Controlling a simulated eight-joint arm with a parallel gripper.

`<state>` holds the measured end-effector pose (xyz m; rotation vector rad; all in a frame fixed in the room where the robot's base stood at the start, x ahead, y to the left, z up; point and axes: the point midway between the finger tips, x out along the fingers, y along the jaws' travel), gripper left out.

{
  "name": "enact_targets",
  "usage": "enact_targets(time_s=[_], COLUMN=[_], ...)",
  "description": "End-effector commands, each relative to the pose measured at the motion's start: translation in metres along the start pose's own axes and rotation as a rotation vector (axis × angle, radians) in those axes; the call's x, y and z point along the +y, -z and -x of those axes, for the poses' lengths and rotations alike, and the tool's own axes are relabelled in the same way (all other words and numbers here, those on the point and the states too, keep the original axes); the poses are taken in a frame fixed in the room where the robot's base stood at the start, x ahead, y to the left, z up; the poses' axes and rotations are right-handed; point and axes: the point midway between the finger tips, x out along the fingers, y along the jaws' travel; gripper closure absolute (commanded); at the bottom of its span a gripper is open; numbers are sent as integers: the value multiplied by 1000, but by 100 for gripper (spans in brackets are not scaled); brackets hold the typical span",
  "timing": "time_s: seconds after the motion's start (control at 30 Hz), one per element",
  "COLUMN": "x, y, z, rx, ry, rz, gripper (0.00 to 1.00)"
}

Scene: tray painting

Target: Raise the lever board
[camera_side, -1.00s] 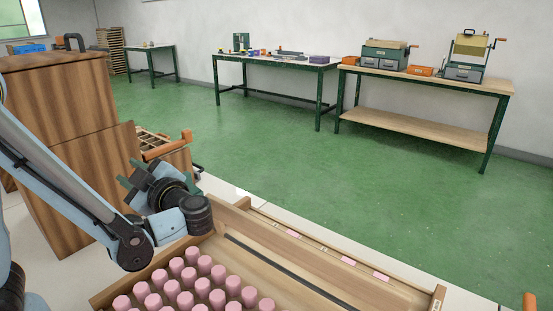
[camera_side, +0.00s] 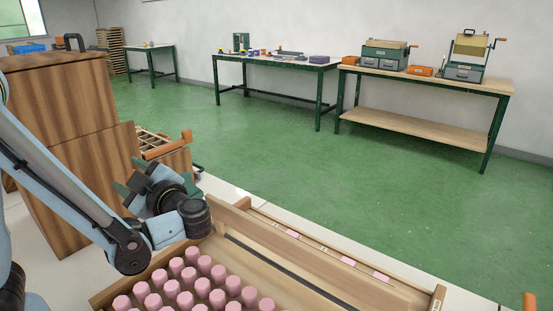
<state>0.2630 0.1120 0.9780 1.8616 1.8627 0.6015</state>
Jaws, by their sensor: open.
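My gripper (camera_side: 127,187) is open, with its dark green fingers pointing left toward the tall wooden cabinet. Nothing shows between the fingers. Behind it, a low wooden unit with a slatted top (camera_side: 153,142) stands against the cabinet. An orange bar handle (camera_side: 167,146) runs along this unit's edge, apart from the gripper. I cannot tell for sure which part is the lever board. A wooden tray (camera_side: 107,298) at the bottom holds rows of pink pegs (camera_side: 186,299). A long wooden board (camera_side: 300,268) with a dark strip runs along the tray's far side.
The tall wooden cabinet (camera_side: 62,100) stands close on the left of my gripper. A narrow channel (camera_side: 335,257) with pink pieces lies beyond the tray. The green floor (camera_side: 270,155) is clear up to the workbenches (camera_side: 425,110) along the back wall.

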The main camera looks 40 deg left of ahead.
Motion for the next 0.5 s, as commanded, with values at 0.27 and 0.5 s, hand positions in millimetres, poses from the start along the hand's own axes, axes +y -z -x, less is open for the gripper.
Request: enact_targets(time_s=[0.27, 0.5], x=[0, 15], y=[-1, 22], z=[29, 30], rx=[-4, -1], ry=[-4, 0], rz=[0, 0], gripper=[49, 49])
